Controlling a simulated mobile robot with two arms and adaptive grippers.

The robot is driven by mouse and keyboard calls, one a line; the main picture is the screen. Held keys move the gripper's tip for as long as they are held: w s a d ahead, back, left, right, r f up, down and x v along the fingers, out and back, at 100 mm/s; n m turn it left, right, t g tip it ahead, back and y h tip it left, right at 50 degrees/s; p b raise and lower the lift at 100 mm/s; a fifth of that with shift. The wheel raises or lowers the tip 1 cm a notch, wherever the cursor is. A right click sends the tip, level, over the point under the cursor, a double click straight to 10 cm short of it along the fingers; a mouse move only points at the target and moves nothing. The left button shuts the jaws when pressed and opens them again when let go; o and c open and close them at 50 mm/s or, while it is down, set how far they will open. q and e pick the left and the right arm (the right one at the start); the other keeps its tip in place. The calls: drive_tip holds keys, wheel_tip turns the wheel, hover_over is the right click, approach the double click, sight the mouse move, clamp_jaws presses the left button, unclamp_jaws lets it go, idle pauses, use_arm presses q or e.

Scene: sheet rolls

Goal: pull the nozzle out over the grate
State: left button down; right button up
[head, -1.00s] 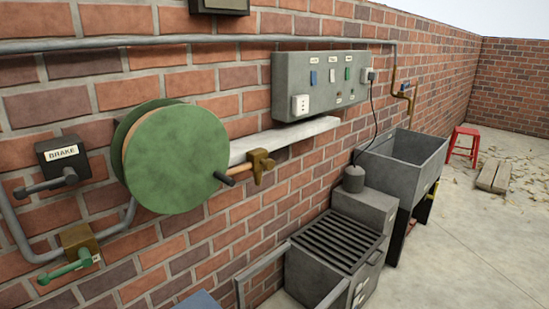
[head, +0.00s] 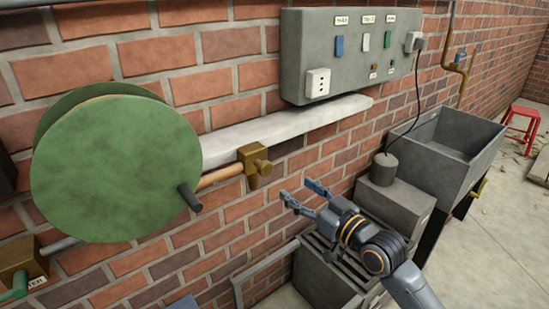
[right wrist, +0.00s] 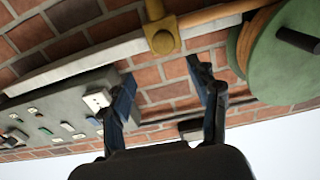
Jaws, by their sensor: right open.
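The brass nozzle (head: 255,163) sits at the end of a tan hose, beside the green hose reel (head: 115,165) on the brick wall. The grate (head: 325,258) is a dark barred top on a grey box below, partly hidden by my right arm. My right gripper (head: 301,193) is open and empty, with its fingers pointing left towards the nozzle and a gap between them. The right wrist view shows the nozzle (right wrist: 163,38) just beyond and between the open fingertips (right wrist: 160,72). My left gripper is not in view.
A pale ledge (head: 285,130) runs along the wall behind the nozzle, under a grey switch box (head: 345,60). A grey pump-like unit (head: 395,200) and a sink (head: 450,135) stand to the right. A red stool (head: 522,120) is farther off.

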sight(268, 169)
drive_tip(key=x, duration=0.6)
drive_tip(key=p+x, duration=0.1)
drive_tip(key=x, duration=0.5)
drive_tip(key=shift+s+a+r, duration=0.15)
drive_tip(key=shift+s+a, duration=0.05)
drive_tip(key=shift+a, duration=0.1)
drive_tip(key=shift+w+a, duration=0.3)
drive_tip(key=shift+w, duration=0.1)
drive_tip(key=shift+c, duration=0.2)
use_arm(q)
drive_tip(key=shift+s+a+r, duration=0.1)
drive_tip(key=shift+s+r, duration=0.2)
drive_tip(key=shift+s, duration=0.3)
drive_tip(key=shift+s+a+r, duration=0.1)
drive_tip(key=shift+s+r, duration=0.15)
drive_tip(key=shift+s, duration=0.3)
use_arm(e)
drive_tip(key=shift+w, duration=0.1)
clamp_jaws()
